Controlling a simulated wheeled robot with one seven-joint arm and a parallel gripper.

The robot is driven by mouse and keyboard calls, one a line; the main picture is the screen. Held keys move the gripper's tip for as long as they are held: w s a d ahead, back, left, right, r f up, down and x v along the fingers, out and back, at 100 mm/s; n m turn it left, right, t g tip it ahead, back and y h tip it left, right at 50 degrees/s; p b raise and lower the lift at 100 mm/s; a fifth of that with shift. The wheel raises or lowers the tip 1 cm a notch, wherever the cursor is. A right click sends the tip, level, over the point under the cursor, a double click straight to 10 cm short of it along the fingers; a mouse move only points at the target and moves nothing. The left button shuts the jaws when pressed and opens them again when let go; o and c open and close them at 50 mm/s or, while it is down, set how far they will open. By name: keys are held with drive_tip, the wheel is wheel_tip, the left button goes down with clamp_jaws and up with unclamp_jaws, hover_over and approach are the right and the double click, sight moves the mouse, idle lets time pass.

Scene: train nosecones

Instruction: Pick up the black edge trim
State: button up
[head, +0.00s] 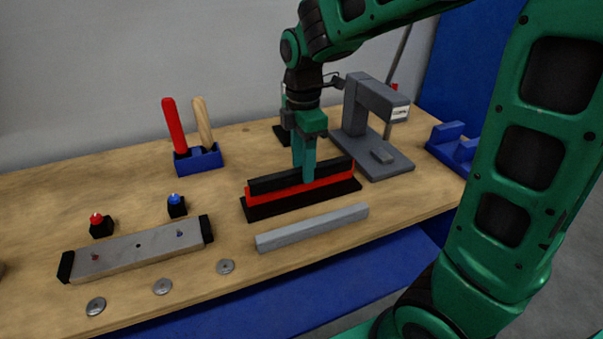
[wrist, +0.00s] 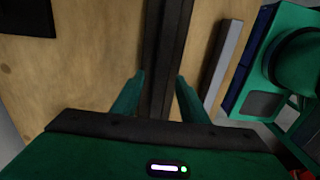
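The black edge trim (head: 268,184) looks to be the long black bar along the top of a red strip (head: 325,185), which sits on a black base (head: 285,205). My gripper (head: 303,178) points down over the middle of the bar, its near finger in front of it. In the wrist view, the fingers of my gripper (wrist: 161,76) stand apart, one on each side of a long dark bar (wrist: 168,30). Wood shows between the fingers and the bar nearer the palm. Contact at the fingertips cannot be made out.
A grey bar (head: 312,227) lies in front, near the table edge. A grey press (head: 375,125) stands behind right. A blue holder (head: 199,160) with red and wooden handles is at the back left. A metal plate (head: 138,250) and several discs lie front left.

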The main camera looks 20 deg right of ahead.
clamp_jaws()
drive_tip(key=shift+r, duration=0.15)
